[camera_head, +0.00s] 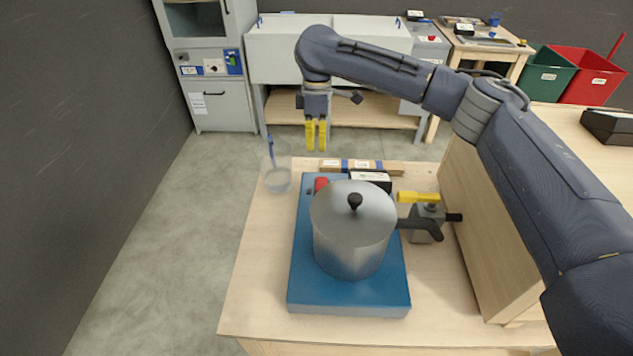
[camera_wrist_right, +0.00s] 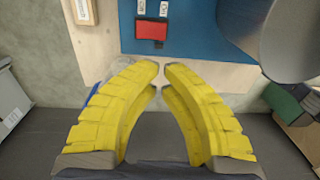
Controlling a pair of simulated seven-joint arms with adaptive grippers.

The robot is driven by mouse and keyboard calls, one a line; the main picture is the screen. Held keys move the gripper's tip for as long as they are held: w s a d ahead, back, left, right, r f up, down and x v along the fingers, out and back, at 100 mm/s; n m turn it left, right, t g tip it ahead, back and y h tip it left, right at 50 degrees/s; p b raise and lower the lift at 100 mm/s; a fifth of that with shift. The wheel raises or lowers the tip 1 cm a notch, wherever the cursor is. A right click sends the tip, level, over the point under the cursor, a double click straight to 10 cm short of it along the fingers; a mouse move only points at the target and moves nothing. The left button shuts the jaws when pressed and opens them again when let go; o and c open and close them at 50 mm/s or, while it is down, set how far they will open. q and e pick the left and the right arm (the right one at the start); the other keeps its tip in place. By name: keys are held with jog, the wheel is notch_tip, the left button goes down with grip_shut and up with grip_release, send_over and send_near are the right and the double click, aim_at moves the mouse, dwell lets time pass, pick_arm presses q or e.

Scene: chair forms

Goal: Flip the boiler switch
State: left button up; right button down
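The boiler is a blue slab (camera_head: 350,299) on the wooden table, with a red switch (camera_head: 321,184) at its back left edge. In the right wrist view the red switch (camera_wrist_right: 151,30) sits on the blue surface beside small white labels. My right gripper (camera_head: 316,148) has yellow fingers pointing down, above and behind the switch and apart from it. In the wrist view its fingertips (camera_wrist_right: 161,66) nearly meet, with only a thin gap and nothing held between them. Which way the switch is tilted is too small to tell. My left gripper is out of view.
A lidded steel pot (camera_head: 352,245) stands on the blue slab, its dark handle reaching right. A clear beaker (camera_head: 278,180) stands left of the slab. A grey device with a yellow handle (camera_head: 418,197) is at the right, by a wooden panel (camera_head: 490,230).

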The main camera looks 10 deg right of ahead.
aim_at(317, 188)
jog(key=f, duration=1.4)
jog(key=shift+s, duration=0.4)
jog(key=shift+f, duration=0.1)
jog(key=shift+s+a+f+t, duration=0.15)
jog(key=shift+f+t, duration=0.35)
jog(key=shift+t, duration=0.3)
jog(key=shift+r, duration=0.1)
jog(key=shift+r, duration=0.75)
